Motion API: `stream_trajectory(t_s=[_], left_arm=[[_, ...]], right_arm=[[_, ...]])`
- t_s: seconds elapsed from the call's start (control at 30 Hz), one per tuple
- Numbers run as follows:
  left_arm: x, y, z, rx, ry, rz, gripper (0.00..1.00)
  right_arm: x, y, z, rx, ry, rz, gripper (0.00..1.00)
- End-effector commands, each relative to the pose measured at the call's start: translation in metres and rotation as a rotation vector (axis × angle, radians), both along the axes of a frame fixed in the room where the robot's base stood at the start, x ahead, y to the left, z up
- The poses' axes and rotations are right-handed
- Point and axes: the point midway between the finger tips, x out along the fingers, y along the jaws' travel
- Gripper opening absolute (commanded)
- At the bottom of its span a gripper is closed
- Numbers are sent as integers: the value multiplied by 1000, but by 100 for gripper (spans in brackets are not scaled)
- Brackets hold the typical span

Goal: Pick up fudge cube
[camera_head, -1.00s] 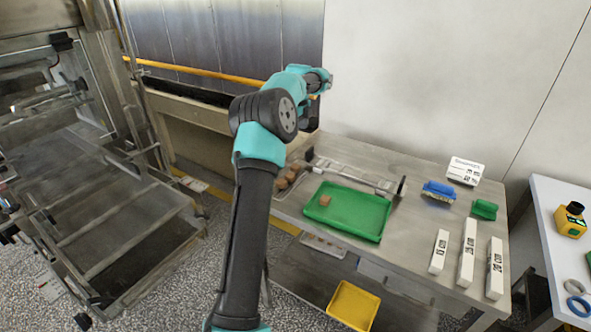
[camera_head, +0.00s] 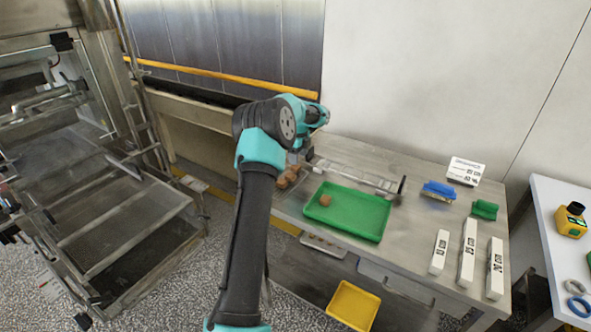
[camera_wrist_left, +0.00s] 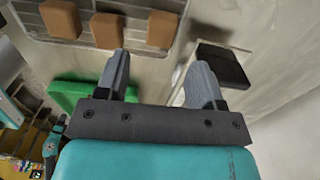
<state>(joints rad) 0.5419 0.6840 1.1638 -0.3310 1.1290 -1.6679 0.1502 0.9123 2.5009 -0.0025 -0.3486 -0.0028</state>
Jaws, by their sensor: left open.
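Brown fudge cubes (camera_head: 292,174) sit in a group at the left end of the metal mesh on the steel table, partly hidden by my left arm. One more cube (camera_head: 325,200) lies in the green tray (camera_head: 362,215). In the left wrist view, three cubes show along the top: one at left (camera_wrist_left: 60,18), one in the middle (camera_wrist_left: 107,31) and one at right (camera_wrist_left: 162,28). My left gripper (camera_wrist_left: 160,66) is open and empty, with its fingertips just short of the middle and right cubes in the picture.
The mesh strip (camera_head: 355,175) runs behind the green tray. A dark block (camera_wrist_left: 222,64) is close to the right finger. A blue object (camera_head: 438,191), a green object (camera_head: 484,210) and white labelled bars (camera_head: 468,252) stand right of the tray. A yellow bin (camera_head: 353,304) is below.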

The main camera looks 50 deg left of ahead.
Motion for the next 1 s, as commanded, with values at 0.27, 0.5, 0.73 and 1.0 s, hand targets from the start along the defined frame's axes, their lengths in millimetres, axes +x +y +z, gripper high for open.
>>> stream_trajectory(t_s=[0.27, 0.5, 0.73, 1.0], left_arm=[[0, 0, -3, 0, 1, 0, 62], [-3, 5, -32, -1, 4, 0, 62], [-3, 5, -51, 0, 1, 0, 62], [-2, 5, -51, 0, 0, 0, 62]], right_arm=[[0, 0, 0, 0, 0, 0, 43], [0, 0, 0, 0, 0, 0, 43], [0, 0, 0, 0, 0, 0, 43], [0, 0, 0, 0, 0, 0, 43]])
